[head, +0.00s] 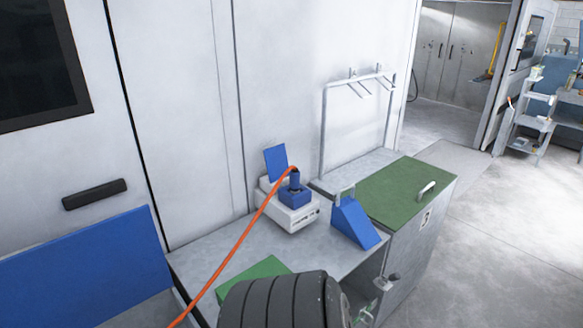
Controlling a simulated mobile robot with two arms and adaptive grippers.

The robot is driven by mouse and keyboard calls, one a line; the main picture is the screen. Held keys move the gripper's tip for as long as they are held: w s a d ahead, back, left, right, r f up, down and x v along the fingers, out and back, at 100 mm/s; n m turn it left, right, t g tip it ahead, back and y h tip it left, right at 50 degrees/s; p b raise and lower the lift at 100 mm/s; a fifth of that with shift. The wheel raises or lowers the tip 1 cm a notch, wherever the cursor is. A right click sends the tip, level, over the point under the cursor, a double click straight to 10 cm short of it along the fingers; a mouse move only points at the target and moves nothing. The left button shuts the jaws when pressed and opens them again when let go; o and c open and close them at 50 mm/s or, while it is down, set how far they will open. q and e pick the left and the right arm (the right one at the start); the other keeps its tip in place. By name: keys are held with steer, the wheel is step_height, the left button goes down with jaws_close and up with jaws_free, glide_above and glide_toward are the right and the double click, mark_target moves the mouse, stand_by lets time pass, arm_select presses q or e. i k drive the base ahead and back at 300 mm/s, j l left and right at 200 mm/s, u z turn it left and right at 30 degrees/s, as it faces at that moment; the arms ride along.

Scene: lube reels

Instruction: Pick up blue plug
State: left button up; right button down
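The blue plug (295,180) stands upright in a blue socket block (295,196) on top of a white box (290,217). An orange cable (232,253) runs from the plug's top down to the lower left, out of the picture. The plug's lower end is hidden in the block. A blue flap or panel (275,162) stands tilted just behind it. Neither of my grippers is in view.
The white box stands on a grey bench (225,263) against a light wall. A blue wedge (353,223) and a green lid (400,190) with a handle are to the right. A black ribbed round shape, which I cannot identify, hides the bench's front. Open floor lies right.

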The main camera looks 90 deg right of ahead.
mark_target(294, 174)
steer(key=z, duration=2.75)
